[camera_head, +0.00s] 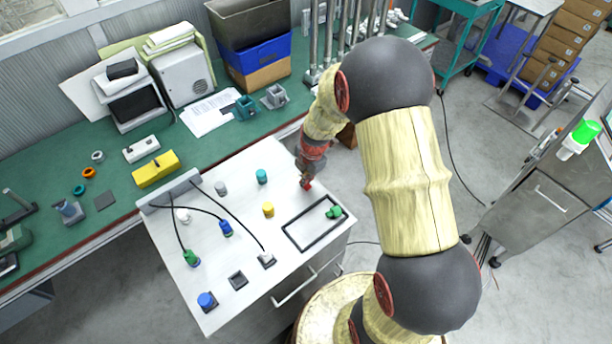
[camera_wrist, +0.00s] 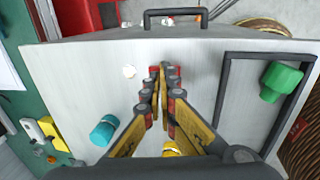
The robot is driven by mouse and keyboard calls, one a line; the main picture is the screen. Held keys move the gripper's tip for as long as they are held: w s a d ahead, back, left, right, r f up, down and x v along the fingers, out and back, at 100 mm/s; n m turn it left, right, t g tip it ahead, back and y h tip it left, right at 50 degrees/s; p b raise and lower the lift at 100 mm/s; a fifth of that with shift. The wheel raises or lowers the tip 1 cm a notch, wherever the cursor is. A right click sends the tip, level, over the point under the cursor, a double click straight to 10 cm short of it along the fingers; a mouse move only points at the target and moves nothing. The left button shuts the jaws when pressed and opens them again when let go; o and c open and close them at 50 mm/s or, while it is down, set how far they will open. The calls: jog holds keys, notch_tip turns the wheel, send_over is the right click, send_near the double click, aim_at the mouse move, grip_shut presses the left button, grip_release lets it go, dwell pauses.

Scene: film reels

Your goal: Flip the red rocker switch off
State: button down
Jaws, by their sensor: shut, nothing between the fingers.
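My gripper (camera_head: 306,181) points down at the far right part of the grey control panel (camera_head: 210,255), right of the teal knob (camera_head: 262,176). In the wrist view my gripper (camera_wrist: 163,74) has its fingertips together with nothing between them. A small red patch shows at the fingertips in the head view. I cannot tell whether it is the red rocker switch or the red on my fingers.
A yellow knob (camera_head: 268,209) and a green knob (camera_head: 333,212) inside a black frame (camera_head: 300,243) stand near my gripper. Cables run to a blue plug (camera_head: 225,228) on the left. A green workbench (camera_head: 115,205) lies behind.

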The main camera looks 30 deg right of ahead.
jog(key=shift+p, duration=0.45)
jog(key=shift+w+a+f+g+p, duration=0.15)
jog(key=shift+w+g+p, duration=0.1)
jog(key=shift+g+p, duration=0.45)
jog(key=shift+f, duration=0.25)
jog(key=shift+s, duration=0.2)
jog(key=shift+s+d+f, duration=0.1)
jog(key=shift+s+d, duration=0.1)
jog(key=shift+s, duration=0.65)
